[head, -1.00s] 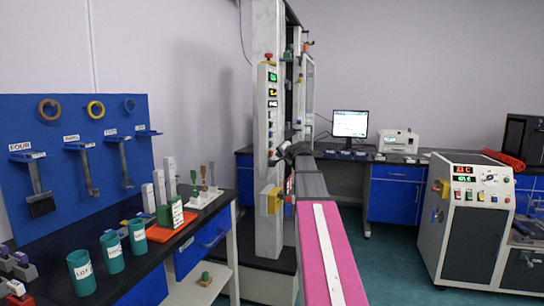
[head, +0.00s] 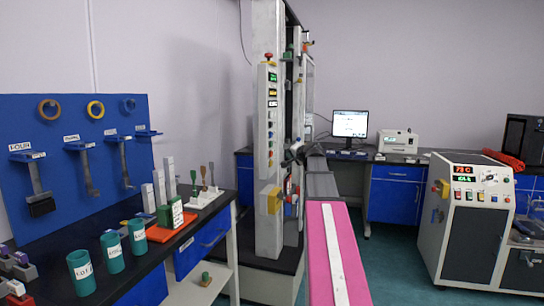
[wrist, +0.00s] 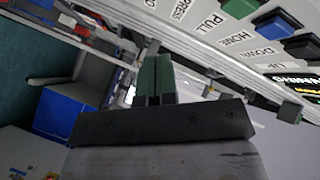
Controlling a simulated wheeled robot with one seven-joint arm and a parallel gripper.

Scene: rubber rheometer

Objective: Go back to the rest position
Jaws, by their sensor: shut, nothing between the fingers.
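My gripper (wrist: 155,80) shows in the wrist view as two green fingers side by side beyond a black bar, shut with nothing between them. In the head view my arm reaches forward toward the tall grey test machine (head: 267,130), and its far end is small and dark in front of the machine's column. A control panel (wrist: 215,35) with large buttons and labels such as PULL and HOME fills the upper right of the wrist view. The fingers appear close to this panel; I cannot tell whether they touch it.
A dark bench (head: 65,285) at left holds several teal cups and small blocks, below a blue tool board (head: 70,130). A white cabinet (head: 470,225) with a red display stands at right. A monitor (head: 350,123) stands on the back bench. Green floor is clear between.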

